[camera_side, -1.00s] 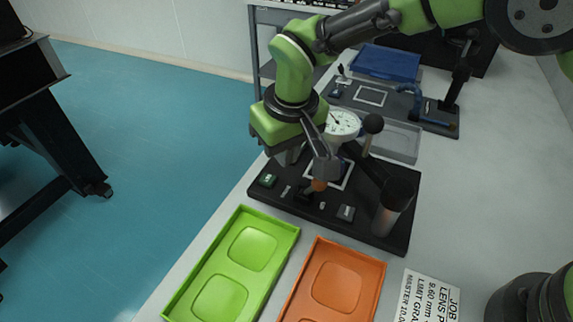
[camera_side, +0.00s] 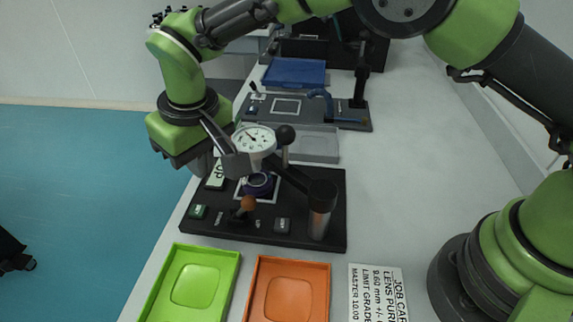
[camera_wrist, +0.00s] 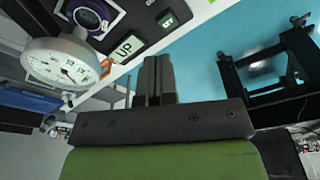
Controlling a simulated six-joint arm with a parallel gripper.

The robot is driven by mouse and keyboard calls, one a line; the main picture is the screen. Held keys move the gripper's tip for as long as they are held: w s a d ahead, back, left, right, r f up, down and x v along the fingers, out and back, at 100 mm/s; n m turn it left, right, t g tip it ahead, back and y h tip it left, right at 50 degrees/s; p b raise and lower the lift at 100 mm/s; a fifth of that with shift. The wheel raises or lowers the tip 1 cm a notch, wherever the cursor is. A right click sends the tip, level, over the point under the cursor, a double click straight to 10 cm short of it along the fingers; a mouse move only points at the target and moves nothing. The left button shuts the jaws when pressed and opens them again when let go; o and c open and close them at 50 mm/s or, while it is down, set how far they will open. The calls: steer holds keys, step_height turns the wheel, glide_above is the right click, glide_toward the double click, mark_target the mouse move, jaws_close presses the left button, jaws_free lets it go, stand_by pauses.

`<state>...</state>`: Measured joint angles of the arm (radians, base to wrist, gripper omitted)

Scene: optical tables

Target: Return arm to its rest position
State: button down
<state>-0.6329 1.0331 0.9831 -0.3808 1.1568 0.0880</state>
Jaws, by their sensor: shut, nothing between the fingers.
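My gripper (camera_wrist: 155,78) is shut and empty in the wrist view, its two dark fingers together. In the side view my gripper (camera_side: 203,160) hangs at the left of the gauge station, above the bench's left edge. The station's black base (camera_side: 330,220) carries a dial gauge (camera_side: 254,138), a post and a purple-ringed part (camera_side: 258,184) under the gauge. The gauge dial (camera_wrist: 62,66) also shows at the left of the wrist view, with an UP card (camera_wrist: 126,47) on the base. In the side view my wrist partly hides the base's back left.
A green tray (camera_side: 213,299) and an orange tray (camera_side: 290,263) lie in front of the station, with a job card (camera_side: 377,293) to their right. A grey tray (camera_side: 318,146), a second station and a blue tray (camera_side: 295,72) stand behind.

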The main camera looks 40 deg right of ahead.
steer(key=s+d+r+m+t+y, duration=0.1)
steer(key=s+d+r+m, duration=0.15)
steer(key=d+r, duration=0.55)
steer(key=s+d+r+m+t+y, duration=0.1)
steer(key=s+d+r, duration=0.3)
steer(key=d+r, duration=0.45)
steer(key=s+d+m+t, duration=0.1)
steer(key=s+d, duration=0.2)
steer(key=s, duration=0.5)
steer(key=s+d+r+m+t, duration=0.1)
steer(key=s+d+m+t, duration=0.1)
steer(key=s, duration=0.6)
steer(key=shift+d+r, duration=0.2)
steer(key=shift+d, duration=0.65)
